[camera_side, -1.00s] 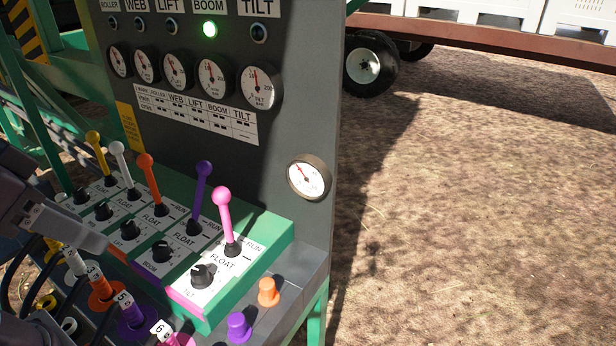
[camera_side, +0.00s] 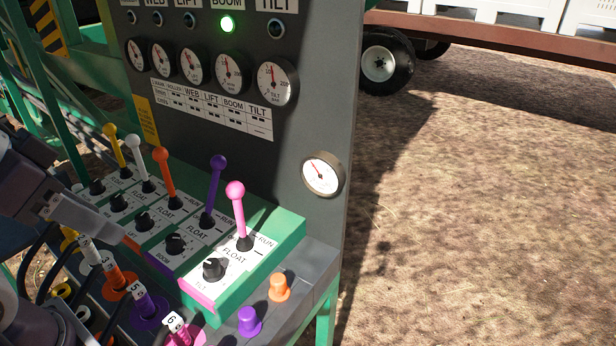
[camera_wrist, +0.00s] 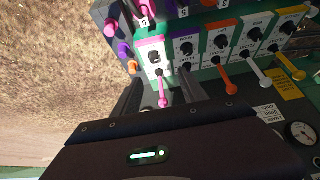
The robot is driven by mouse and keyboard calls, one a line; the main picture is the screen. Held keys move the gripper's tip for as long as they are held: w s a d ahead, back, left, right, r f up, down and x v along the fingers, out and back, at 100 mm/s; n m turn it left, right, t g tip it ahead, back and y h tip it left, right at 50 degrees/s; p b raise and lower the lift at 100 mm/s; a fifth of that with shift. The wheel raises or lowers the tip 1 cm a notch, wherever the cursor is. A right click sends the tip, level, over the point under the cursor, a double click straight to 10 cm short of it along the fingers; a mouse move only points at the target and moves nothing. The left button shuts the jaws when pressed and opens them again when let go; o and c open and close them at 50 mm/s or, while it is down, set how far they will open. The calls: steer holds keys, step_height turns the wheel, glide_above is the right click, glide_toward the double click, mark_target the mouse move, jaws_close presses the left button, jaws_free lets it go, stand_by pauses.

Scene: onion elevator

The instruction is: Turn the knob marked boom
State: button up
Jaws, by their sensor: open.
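The boom knob (camera_side: 175,244) is a black knob on the white panel strip with a purple end, below the purple lever (camera_side: 215,190). In the wrist view the boom knob (camera_wrist: 186,48) lies beyond the right finger. My gripper (camera_side: 118,230) is at the left, above the row of cable plugs and apart from the boom knob. In the wrist view my gripper (camera_wrist: 160,85) is open and empty, with the pink lever (camera_wrist: 162,88) appearing between its fingers. The tilt knob (camera_side: 214,269) is on the nearest strip.
Orange (camera_side: 161,175), white (camera_side: 139,160) and yellow (camera_side: 115,146) levers rise behind the purple one. The boom light (camera_side: 227,24) glows green above the gauges. Numbered plugs with cables (camera_side: 143,300) crowd the lower left. A purple button (camera_side: 248,321) and orange button (camera_side: 279,288) sit in front.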

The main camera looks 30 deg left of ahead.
steer(key=n+g+h, duration=0.3)
steer(key=n+g, duration=0.6)
glide_toward(173, 238)
steer(key=f, duration=0.1)
steer(key=x, duration=0.7)
steer(key=shift+s+d, duration=0.1)
steer(key=shift+s, duration=0.1)
steer(key=shift+s+d+f, duration=0.1)
steer(key=shift+f, duration=0.4)
jaws_close()
